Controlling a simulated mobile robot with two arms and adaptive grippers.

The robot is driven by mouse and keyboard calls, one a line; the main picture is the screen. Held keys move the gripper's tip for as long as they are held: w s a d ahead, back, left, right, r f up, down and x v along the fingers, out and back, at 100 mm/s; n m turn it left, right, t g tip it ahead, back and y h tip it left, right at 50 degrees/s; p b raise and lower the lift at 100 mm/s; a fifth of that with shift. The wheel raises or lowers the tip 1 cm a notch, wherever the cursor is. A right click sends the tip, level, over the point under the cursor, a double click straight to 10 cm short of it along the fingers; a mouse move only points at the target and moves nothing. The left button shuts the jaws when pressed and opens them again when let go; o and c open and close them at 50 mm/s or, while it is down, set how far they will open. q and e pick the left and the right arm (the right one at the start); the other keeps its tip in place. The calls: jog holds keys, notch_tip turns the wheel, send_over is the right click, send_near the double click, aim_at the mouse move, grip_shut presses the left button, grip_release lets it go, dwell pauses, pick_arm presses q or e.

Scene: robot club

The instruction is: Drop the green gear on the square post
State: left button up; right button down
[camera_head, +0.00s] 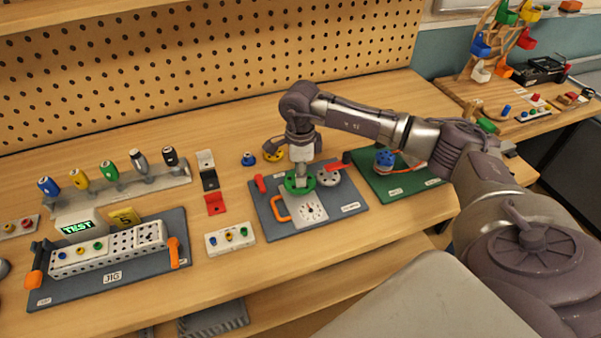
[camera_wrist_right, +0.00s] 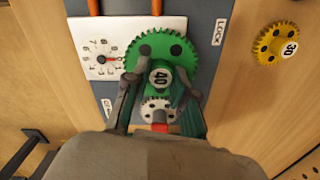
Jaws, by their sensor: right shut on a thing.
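The green gear (camera_head: 294,187) is at my right gripper (camera_head: 301,170), over the grey-blue board (camera_head: 349,208) in the head view. In the right wrist view the green gear (camera_wrist_right: 194,54) has a hub marked 40, and the fingers of my right gripper (camera_wrist_right: 160,84) are shut on that hub from both sides. A pale grey gear (camera_head: 328,177) sits beside it on the board; it also shows in the right wrist view (camera_wrist_right: 150,109). The square post is not visible. I cannot tell whether the green gear touches the board. My left gripper is not in view.
A white dial plate (camera_head: 311,213) with a red pointer and an orange handle (camera_head: 281,208) lie close by. A yellow gear (camera_wrist_right: 269,50) marked 30 and a blue gear (camera_head: 248,159) rest on the bench behind. A green board (camera_head: 397,184) stands to the right.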

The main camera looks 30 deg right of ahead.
jog(key=shift+f+b, duration=0.65)
jog(key=shift+b, duration=0.1)
dwell(0.8)
jog(key=c, duration=1.1)
grip_release()
jog(key=shift+r, duration=0.1)
jog(key=shift+r+p, duration=1.75)
jog(key=shift+r, duration=1)
jog(key=o, duration=0.5)
